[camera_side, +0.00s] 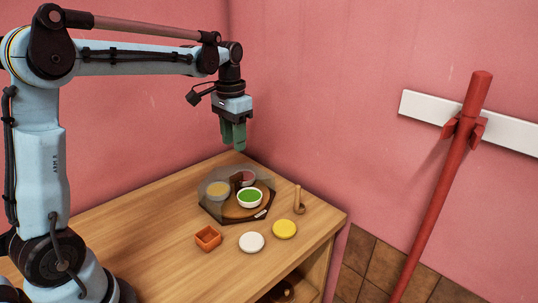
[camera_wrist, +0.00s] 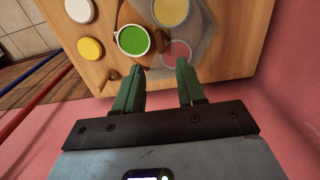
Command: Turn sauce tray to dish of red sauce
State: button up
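The sauce tray (camera_side: 262,212) is a dark-edged, many-sided tray on the wooden table, with a smoky see-through cover over part of it. A dish of green sauce (camera_side: 250,196) sits in the uncovered part, at the front right. A dish of yellow sauce (camera_side: 218,189) and a dish of red sauce (camera_side: 246,177) show dimly under the cover. In the wrist view the green dish (camera_wrist: 133,39) is clear, and the red dish (camera_wrist: 177,51) is under the cover near my fingertips. My gripper (camera_side: 233,146) is above the tray's back side, fingers down, apart and empty, not touching it.
Pink walls close in behind; the table's left part is clear.

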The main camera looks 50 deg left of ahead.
aim_at(236, 174)
notch_tip(236, 174, down, 10)
jog(key=shift+r, duration=0.1)
dwell(0.4)
grip_shut()
